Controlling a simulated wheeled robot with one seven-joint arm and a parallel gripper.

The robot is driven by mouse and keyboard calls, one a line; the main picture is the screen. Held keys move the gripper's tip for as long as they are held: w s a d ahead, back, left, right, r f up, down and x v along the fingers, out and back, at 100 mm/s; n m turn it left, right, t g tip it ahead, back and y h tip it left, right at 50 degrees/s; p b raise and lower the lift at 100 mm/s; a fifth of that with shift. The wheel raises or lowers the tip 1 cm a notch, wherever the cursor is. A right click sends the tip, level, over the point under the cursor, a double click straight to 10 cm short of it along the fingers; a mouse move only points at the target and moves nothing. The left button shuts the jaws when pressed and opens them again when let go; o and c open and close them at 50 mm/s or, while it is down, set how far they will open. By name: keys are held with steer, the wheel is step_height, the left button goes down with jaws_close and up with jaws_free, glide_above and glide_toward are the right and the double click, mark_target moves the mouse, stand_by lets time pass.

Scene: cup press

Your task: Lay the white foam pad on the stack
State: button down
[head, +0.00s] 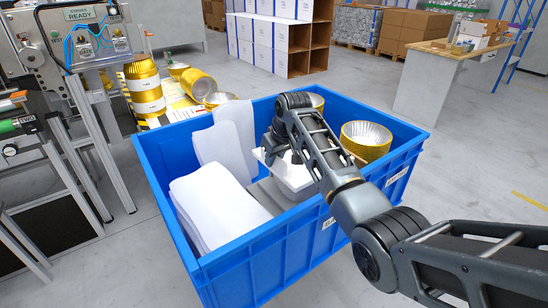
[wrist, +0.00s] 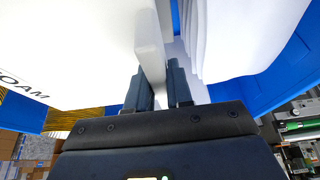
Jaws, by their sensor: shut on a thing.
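A white foam pad (head: 292,176) is in the blue crate, above a low grey stack (head: 268,195); whether they touch is unclear. In the wrist view, a white face at left carries dark letters ending in "OAM" (wrist: 24,87). My gripper (wrist: 160,85) is shut on a narrow white part of the pad (wrist: 149,45), held between its two fingers. In the head view my arm hides the fingertips and part of the pad.
The blue crate (head: 290,265) has high walls. White sheets (head: 215,212) lean at its left, with more upright behind (head: 226,150). Gold foil cups (head: 366,138) are stacked at its right. A machine (head: 80,45) with metal legs stands left. Cartons (head: 265,40) stand behind.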

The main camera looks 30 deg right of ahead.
steer(key=shift+f+b, duration=0.3)
steer(key=shift+f, duration=0.25)
stand_by(0.4)
steer(key=c, duration=0.9)
jaws_free()
steer(key=shift+c, duration=0.2)
steer(key=v, duration=0.8)
steer(key=shift+d+f, duration=0.1)
